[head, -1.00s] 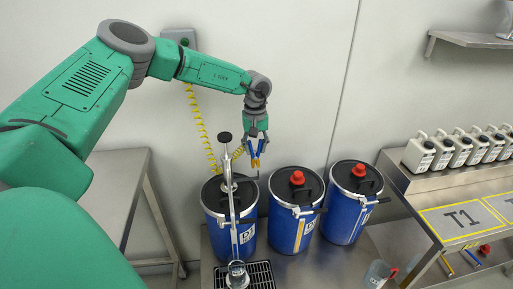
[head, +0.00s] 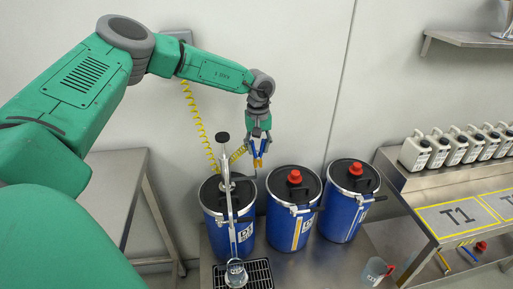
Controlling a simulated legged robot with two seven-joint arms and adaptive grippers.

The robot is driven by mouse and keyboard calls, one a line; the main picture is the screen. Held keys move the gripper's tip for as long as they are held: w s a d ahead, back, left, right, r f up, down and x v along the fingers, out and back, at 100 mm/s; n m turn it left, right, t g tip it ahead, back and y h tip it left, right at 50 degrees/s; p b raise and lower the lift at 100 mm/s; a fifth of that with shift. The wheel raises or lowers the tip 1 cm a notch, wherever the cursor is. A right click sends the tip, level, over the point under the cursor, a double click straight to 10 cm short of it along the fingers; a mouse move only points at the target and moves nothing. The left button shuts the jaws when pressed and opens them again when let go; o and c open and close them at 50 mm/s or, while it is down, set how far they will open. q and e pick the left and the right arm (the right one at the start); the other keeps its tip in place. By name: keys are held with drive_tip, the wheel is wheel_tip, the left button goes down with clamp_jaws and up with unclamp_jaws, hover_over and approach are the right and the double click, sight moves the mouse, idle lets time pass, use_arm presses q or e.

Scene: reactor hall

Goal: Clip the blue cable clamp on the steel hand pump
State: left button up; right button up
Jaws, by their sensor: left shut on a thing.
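The blue cable clamp (head: 258,146) has orange-yellow jaw tips that point down. My left gripper (head: 259,133) is shut on it and holds it above the left drum, a little right of the pump's upper part. The steel hand pump (head: 228,178) stands upright in the left blue drum, with a black knob on top and a long spout reaching down toward the front. The clamp looks apart from the pump, though depth is hard to judge. A yellow coiled cable (head: 201,127) hangs from a grey wall box and leads toward the clamp. My right gripper is out of view.
The left drum (head: 213,228) and two blue drums with red caps (head: 290,225) (head: 345,213) stand on a steel platform. A beaker (head: 236,273) sits on a black grate under the spout. A bare steel table (head: 112,185) is at left; a bench marked T1 (head: 440,222) holds several white canisters at right.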

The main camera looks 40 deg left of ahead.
sight(257, 156)
use_arm(q)
drive_tip(key=shift+d+r, duration=0.15)
drive_tip(key=shift+d, duration=0.45)
drive_tip(key=shift+d+f, duration=0.1)
drive_tip(key=shift+f, duration=0.1)
drive_tip(key=shift+a+f+b, duration=0.55)
drive_tip(key=shift+a+f, duration=0.3)
drive_tip(key=shift+f, duration=0.1)
drive_tip(key=shift+d+f, duration=0.15)
drive_tip(key=shift+d, duration=0.05)
drive_tip(key=shift+d+f+b, duration=0.2)
drive_tip(key=shift+d+b, duration=0.15)
drive_tip(key=shift+d, duration=0.05)
drive_tip(key=shift+a+f, duration=0.1)
drive_tip(key=shift+f, duration=0.1)
drive_tip(key=shift+a+f, duration=0.15)
drive_tip(key=shift+a, duration=0.25)
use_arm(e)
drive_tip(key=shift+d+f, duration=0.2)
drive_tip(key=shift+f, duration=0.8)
use_arm(q)
drive_tip(key=shift+d+r, duration=0.15)
drive_tip(key=shift+r, duration=0.05)
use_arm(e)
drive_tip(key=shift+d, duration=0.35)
use_arm(q)
drive_tip(key=shift+a+f, duration=0.1)
drive_tip(key=shift+a, duration=0.15)
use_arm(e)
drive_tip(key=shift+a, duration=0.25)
